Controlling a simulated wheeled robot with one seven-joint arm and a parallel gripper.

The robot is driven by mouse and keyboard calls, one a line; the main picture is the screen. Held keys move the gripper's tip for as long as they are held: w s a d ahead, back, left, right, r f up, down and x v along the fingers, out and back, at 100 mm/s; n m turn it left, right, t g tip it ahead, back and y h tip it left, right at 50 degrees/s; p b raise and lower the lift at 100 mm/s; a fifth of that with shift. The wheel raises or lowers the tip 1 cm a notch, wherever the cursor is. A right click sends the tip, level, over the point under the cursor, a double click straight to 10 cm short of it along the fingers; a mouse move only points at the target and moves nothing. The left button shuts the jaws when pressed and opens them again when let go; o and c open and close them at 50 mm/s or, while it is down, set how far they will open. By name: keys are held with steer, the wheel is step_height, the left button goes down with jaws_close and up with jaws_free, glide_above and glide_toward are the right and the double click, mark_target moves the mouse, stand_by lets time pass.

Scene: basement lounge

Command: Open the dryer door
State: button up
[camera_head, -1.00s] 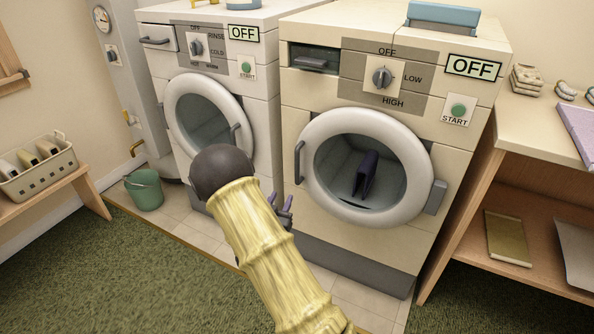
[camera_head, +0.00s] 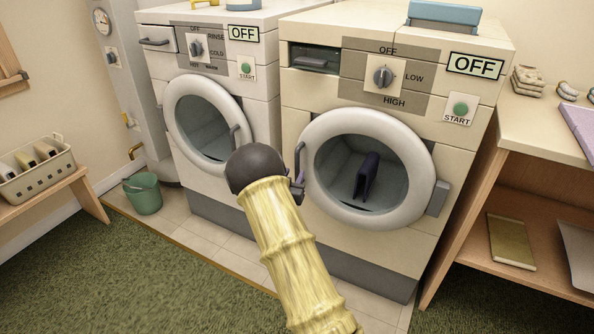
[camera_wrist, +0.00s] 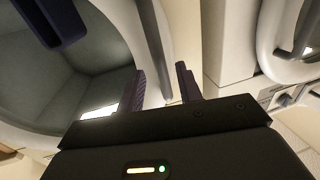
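The dryer (camera_head: 425,200) is the cream machine on the right, with a dial marked OFF, LOW and HIGH. Its round white-rimmed door (camera_head: 415,150) is closed, hinged at the right, with a grey upright handle (camera_head: 299,162) on its left edge. My gripper (camera_head: 297,188) is at the lower end of this handle, partly hidden by my arm. In the wrist view my gripper (camera_wrist: 161,88) is open, and the handle (camera_wrist: 157,50) lies between the two purple fingers. I cannot tell whether a finger touches it.
A dark folded item (camera_head: 367,177) shows through the dryer's glass. The washer (camera_head: 262,120) stands close on the left with its door closed. A green bucket (camera_head: 143,194) is on the floor at left. A wooden shelf unit (camera_head: 500,165) stands at the right.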

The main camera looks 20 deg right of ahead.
mark_target(296, 169)
steer(key=x, duration=0.5)
steer(key=shift+b, duration=0.4)
steer(key=shift+c, duration=0.2)
jaws_close()
